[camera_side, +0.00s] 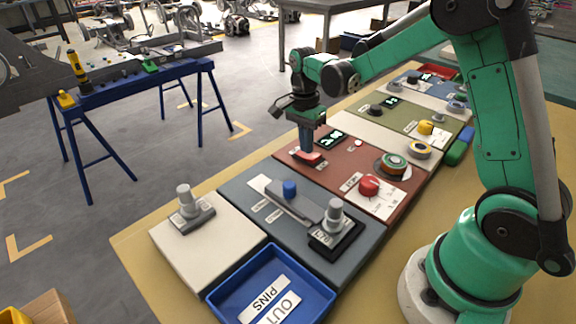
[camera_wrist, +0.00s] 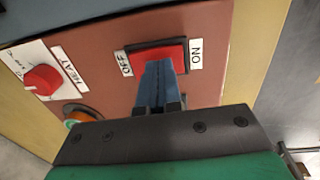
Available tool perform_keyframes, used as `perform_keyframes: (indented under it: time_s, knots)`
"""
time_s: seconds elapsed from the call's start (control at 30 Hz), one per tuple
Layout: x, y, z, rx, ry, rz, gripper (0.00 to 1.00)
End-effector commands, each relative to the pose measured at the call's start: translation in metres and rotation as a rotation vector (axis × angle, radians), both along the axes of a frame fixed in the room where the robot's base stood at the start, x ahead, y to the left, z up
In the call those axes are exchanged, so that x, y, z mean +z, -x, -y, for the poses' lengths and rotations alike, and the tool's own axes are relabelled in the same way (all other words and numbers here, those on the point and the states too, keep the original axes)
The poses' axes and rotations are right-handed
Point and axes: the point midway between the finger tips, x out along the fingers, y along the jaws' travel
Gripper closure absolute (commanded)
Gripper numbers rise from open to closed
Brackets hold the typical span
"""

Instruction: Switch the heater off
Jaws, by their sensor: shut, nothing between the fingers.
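The heater panel is a reddish-brown plate (camera_side: 340,180) in the middle of the row. It carries a red rocker switch (camera_side: 313,157), which also shows in the wrist view (camera_wrist: 142,55) between an OFF label (camera_wrist: 124,63) and an ON label (camera_wrist: 196,54). My gripper (camera_side: 306,152) is shut and empty, pointing down at the rocker. Its blue fingertips (camera_wrist: 161,66) cover the near middle part of the rocker; I cannot tell whether they touch it. The rocker's tilt is not clear. A dark display (camera_side: 331,139) with pale green characters is behind my fingers.
A red knob (camera_side: 369,185) labelled HEAT and a round green-and-orange part (camera_side: 393,164) share the panel. A blue-grey plate (camera_side: 240,196) with upright pegs and a blue tray (camera_side: 222,301) are in front. An olive plate (camera_side: 440,147) with a yellow knob (camera_side: 426,127) lies behind.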

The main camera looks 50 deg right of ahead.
Motion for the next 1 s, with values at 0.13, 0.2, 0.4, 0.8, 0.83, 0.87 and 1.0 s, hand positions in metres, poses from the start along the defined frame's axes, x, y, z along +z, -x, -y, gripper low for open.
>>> perform_keyframes:
  time_s: [0.13,0.2,0.4,0.8,0.83,0.87,1.0]
  knots:
    - [0.011,-0.002,0.0,0.0,0.0,0.0,1.0]
    - [0.022,-0.003,0.0,0.0,0.0,0.0,1.0]
    - [0.064,-0.009,0.0,0.0,0.0,0.001,1.0]
    - [0.129,-0.019,0.0,0.0,0.0,0.0,1.0]
    - [0.131,-0.019,0.0,0.0,0.0,0.0,1.0]
    - [0.133,-0.019,0.0,0.0,0.0,0.0,1.0]
    - [0.138,-0.019,0.0,0.0,0.0,0.001,1.0]
